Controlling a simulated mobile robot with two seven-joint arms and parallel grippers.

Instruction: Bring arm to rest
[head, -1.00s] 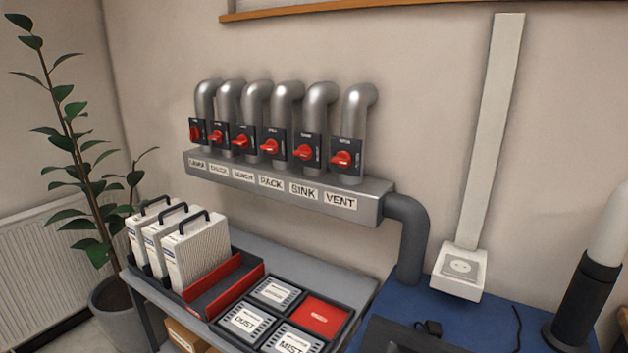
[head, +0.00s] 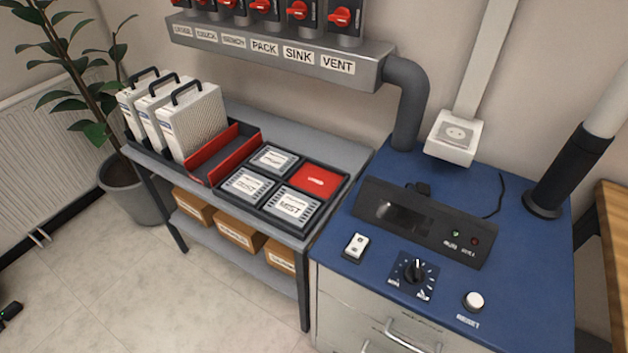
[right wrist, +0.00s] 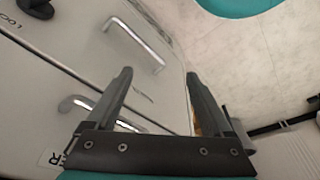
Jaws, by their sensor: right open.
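My right gripper (right wrist: 158,95) shows in the right wrist view with its two dark fingers spread apart and nothing between them. Behind the fingers is a pale cabinet front with metal handles (right wrist: 135,42). I cannot tell whether a finger touches it. My right gripper is not in the head view. No clear view of my left gripper is given; only a small dark part shows at the lower left edge of the head view, and I cannot tell what it is.
A blue-topped cabinet (head: 375,275) with a control panel (head: 424,221), knob and switches stands at right. A grey shelf table (head: 340,150) left of it holds white filters (head: 190,120) and a tray of labelled squares (head: 232,200). Tiled floor (head: 130,290) is free at lower left.

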